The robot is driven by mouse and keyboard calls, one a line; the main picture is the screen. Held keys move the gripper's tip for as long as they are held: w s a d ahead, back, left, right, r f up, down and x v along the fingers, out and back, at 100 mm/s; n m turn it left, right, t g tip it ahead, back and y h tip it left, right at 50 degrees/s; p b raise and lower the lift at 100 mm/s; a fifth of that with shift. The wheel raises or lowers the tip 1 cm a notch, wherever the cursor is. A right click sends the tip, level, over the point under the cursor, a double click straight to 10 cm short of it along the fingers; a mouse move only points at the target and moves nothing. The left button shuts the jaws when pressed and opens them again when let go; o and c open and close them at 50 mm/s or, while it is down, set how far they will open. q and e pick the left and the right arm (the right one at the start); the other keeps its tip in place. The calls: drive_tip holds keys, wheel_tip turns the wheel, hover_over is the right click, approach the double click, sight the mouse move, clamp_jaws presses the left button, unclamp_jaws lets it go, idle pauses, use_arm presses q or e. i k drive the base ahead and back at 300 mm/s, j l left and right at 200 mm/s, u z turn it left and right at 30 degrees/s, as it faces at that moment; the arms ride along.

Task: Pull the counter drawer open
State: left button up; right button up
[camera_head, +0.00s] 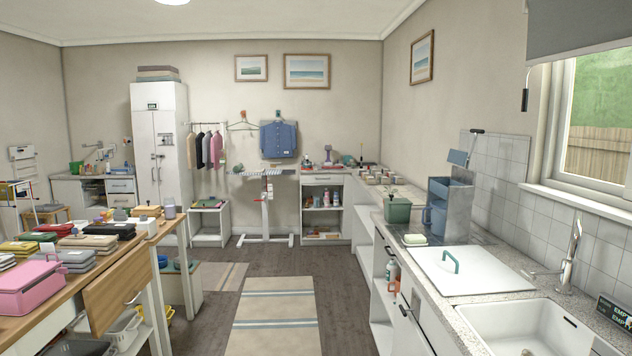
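A white drawer front (322,179) is set under the back counter, above open shelves, and it looks closed. Another white drawer front (121,186) shows in the unit at the far left, also apparently closed. I cannot tell from the picture which of these is the counter drawer. Both are across the room. Neither of my grippers shows in the head view.
A wooden table (42,317) with stacked cloths and a pink box (28,288) fills the left foreground. A counter with a sink (525,330) runs along the right. An ironing board (265,172) stands at the back. The floor with a striped rug (275,312) is clear between.

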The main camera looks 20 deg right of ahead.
sight(329, 176)
drive_tip(key=i+z, duration=0.15)
drive_tip(key=i, duration=0.4)
drive_tip(key=i+l+z, duration=0.1)
drive_tip(key=i+z, duration=0.15)
drive_tip(key=i, duration=0.9)
drive_tip(key=i+j+z, duration=0.2)
drive_tip(key=i, duration=3.3)
drive_tip(key=i+z, duration=0.15)
drive_tip(key=i, duration=0.65)
drive_tip(key=i+z, duration=0.15)
drive_tip(key=i, duration=0.65)
drive_tip(key=i+j+z, duration=0.15)
drive_tip(key=i, duration=0.6)
